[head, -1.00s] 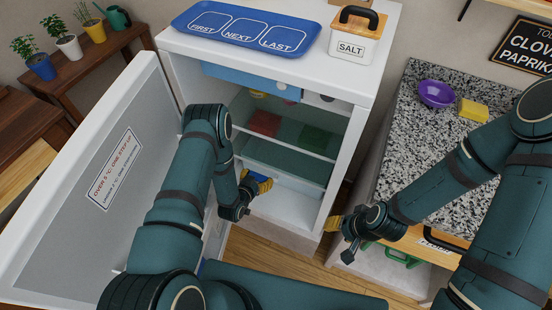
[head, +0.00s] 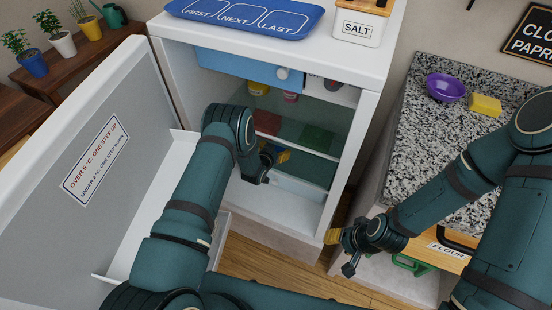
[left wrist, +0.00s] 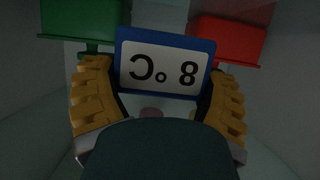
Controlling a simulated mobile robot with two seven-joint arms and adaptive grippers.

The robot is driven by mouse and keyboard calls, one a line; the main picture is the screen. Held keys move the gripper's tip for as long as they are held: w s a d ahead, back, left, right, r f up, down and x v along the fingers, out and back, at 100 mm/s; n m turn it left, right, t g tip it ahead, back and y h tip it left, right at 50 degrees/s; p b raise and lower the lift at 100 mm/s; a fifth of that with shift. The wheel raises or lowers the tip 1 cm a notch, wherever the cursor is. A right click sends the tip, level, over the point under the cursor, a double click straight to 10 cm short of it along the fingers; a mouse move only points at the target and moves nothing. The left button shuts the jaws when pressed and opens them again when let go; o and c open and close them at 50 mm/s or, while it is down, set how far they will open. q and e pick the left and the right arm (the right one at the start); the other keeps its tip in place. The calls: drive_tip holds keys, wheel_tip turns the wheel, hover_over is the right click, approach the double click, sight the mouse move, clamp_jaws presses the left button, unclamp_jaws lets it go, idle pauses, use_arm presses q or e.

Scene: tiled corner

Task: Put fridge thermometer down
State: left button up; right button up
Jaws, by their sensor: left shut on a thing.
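The fridge thermometer (left wrist: 166,62) is a small blue-framed white panel. It reads 8 °C, upside down in the left wrist view, between the yellow fingers of my left gripper (left wrist: 150,100). My left gripper (head: 275,156) is shut on it inside the open fridge (head: 362,140), over the lower space. In the head view, only a bit of blue shows at the fingers. I cannot tell whether the thermometer touches a surface. My right gripper (head: 338,250) is outside, right of the fridge's lower front corner; its finger gap is unclear.
The open fridge door (head: 75,190) stands left of my left arm. A blue drawer (head: 235,66) is above.

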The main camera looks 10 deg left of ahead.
use_arm(q)
wheel_tip(320, 180, down, 4)
drive_tip(key=shift+f+b, duration=0.25)
drive_tip(key=shift+b, duration=0.9)
drive_tip(key=shift+w+f, duration=0.15)
drive_tip(key=shift+w, duration=0.05)
drive_tip(key=o, duration=1)
